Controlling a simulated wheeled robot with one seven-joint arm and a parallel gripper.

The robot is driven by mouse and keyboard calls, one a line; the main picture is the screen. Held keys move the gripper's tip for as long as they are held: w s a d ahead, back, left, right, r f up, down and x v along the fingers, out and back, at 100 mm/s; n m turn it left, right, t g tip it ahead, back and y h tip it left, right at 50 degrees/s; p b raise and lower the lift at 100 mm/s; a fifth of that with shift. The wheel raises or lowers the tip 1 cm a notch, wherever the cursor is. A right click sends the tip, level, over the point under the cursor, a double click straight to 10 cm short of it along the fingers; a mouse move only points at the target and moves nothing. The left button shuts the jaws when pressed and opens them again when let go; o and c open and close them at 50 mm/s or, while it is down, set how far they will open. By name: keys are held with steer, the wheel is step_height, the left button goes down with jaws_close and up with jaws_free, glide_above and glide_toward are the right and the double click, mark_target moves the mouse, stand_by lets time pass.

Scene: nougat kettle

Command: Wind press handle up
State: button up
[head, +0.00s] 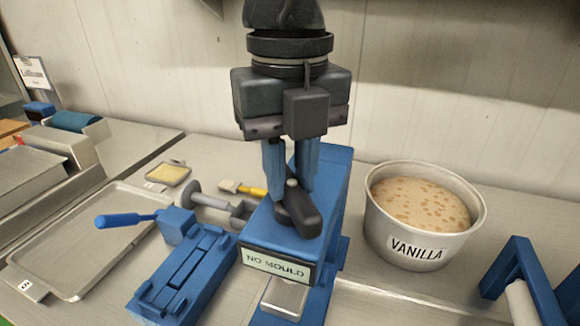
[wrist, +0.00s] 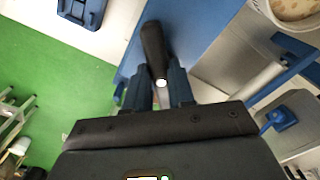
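The blue press (head: 262,225) stands at the middle of the bench with a "NO MOULD" sign (head: 275,264) on its front. A dark press handle (head: 299,212) lies on its top, its thick end toward the front. My gripper (head: 290,185) points down over it, with blue fingers close together on either side of the handle's rear part. In the wrist view the handle (wrist: 153,45) runs between the two fingertips (wrist: 158,75), with a pale end nearest the palm. The fingers appear shut on it, though the contact is partly hidden.
A metal pot marked "VANILLA" (head: 420,252) stands close on the right, beside a blue frame (head: 522,270). On the left are a blue fixture with a lever (head: 178,285), a brush (head: 250,190) and a large tray (head: 75,245).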

jaws_close()
steer(key=shift+f+n+b, duration=0.1)
steer(key=shift+n+b, duration=0.2)
steer(key=shift+b, duration=0.1)
steer(key=n+b, duration=0.2)
steer(key=n, duration=0.1)
steer(key=shift+a+f, duration=0.1)
steer(key=n+b, duration=0.3)
steer(key=n, duration=0.2)
steer(key=shift+s, duration=0.15)
steer(key=n+b, duration=0.1)
steer(key=n, duration=0.4)
steer(key=shift+s+a+n+b, duration=0.1)
steer(key=shift+s+n+b, duration=0.05)
steer(key=shift+n+b, duration=0.2)
steer(key=n, duration=0.5)
steer(key=shift+s+r+n+b, duration=0.15)
steer(key=shift+r+n+b, duration=0.1)
steer(key=shift+b, duration=0.05)
